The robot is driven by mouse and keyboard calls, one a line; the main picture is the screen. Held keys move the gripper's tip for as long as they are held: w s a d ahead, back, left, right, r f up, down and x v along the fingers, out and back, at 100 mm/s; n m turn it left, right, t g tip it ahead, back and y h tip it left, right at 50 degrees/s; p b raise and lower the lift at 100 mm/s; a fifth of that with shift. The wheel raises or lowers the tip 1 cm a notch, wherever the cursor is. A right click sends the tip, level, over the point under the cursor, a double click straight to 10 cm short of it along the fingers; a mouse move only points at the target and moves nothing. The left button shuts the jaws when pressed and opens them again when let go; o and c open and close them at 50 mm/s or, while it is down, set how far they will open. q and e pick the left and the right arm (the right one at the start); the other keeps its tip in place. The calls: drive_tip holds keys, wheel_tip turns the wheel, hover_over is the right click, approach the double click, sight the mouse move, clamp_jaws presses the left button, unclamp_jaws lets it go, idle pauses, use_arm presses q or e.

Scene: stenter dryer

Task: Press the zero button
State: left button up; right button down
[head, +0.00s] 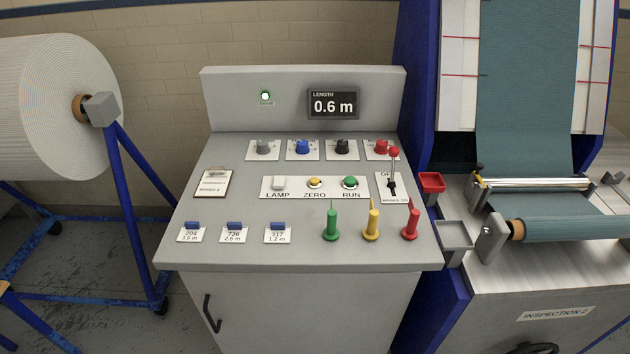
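The zero button (314,183) is a small yellow button on a white strip across the middle of the grey console (240,255), with the label ZERO below it. A white LAMP button (279,183) is to its left and a green RUN button (351,182) to its right. The display (333,104) on the upright back panel reads LENGTH 0.6 m. Neither of my grippers is in the head view, and nothing covers the button.
Knobs in grey, blue, black and red (382,147) line the console's back. A red-topped lever (393,165) stands right of the strip. Green, yellow and red (410,225) pointed pieces stand in front, beside several blue-clipped tags (234,232). A clipboard (213,183) lies left.

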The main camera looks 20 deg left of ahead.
use_arm(q)
clamp_jaws()
drive_tip(key=shift+a, duration=0.1)
idle(1.7)
